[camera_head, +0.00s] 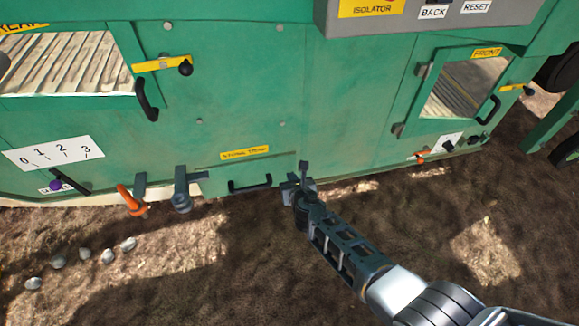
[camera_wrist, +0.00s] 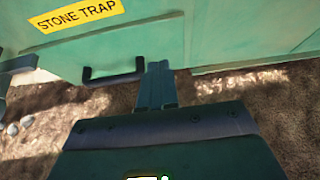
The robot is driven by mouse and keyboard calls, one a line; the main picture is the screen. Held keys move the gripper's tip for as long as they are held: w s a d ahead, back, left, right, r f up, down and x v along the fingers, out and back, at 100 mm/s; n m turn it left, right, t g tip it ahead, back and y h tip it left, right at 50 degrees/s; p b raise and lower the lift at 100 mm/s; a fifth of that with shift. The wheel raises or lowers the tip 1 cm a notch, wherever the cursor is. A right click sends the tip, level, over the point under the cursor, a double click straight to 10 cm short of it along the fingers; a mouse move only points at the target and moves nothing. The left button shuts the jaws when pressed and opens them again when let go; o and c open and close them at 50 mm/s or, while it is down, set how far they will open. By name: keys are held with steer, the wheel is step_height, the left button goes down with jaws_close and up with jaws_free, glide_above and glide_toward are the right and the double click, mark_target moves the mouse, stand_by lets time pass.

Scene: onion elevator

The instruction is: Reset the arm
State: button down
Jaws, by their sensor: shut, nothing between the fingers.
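My gripper (camera_head: 304,172) is at the end of my arm, which reaches in from the lower right in the head view. It is shut and empty. It is in front of the lower edge of the green machine (camera_head: 330,110), just right of the stone trap's black handle (camera_head: 250,184). In the wrist view the closed fingers (camera_wrist: 157,70) point toward the machine, with the black handle (camera_wrist: 112,76) close to their left. I cannot tell whether the fingers touch the machine. The yellow "STONE TRAP" label (camera_wrist: 78,17) is above the handle.
An orange lever (camera_head: 131,200) and a grey lever (camera_head: 183,190) hang left of the handle. A numbered plate with a purple-knobbed lever (camera_head: 56,185) is farther left. Several stones (camera_head: 85,254) lie on the dirt at lower left. A framed window (camera_head: 465,85) is at upper right.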

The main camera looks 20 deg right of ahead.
steer(key=p+v, duration=0.1)
steer(key=v, duration=0.2)
steer(key=shift+s+p, duration=0.15)
steer(key=shift+p, duration=0.2)
